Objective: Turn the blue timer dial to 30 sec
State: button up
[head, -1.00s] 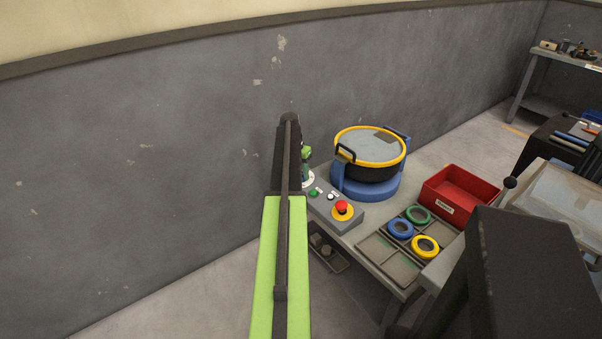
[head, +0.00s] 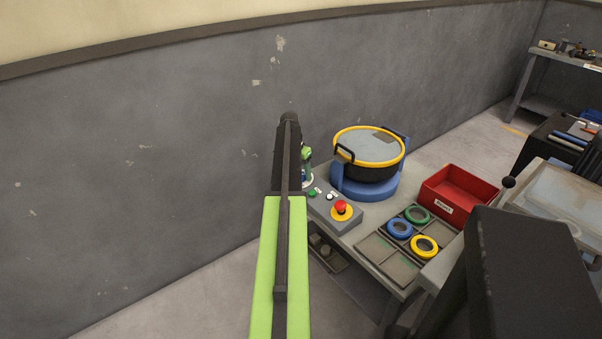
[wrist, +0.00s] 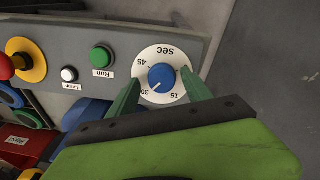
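The blue timer dial (wrist: 161,77) sits on a round white plate marked SEC, 15, 30 and 45 in the wrist view. The white line on the dial points down and left, toward the 30 mark. My gripper (wrist: 160,78) has its two green fingers on either side of the dial, with a gap showing between each fingertip and the blue knob. It looks open. In the head view, my arm hides the dial, and only a bit of my green gripper (head: 307,155) shows beside the arm.
The control box (head: 334,215) also carries a green Run button (wrist: 102,57), a white lamp (wrist: 69,74) and a red stop button (head: 341,207). A blue-based pot (head: 366,187) stands behind it. A red bin (head: 460,195) and a tray of rings (head: 378,252) lie to the right.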

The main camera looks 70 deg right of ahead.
notch_tip(320, 180, up, 17)
jog(key=w+a+p, duration=0.2)
jog(key=p, duration=1.5)
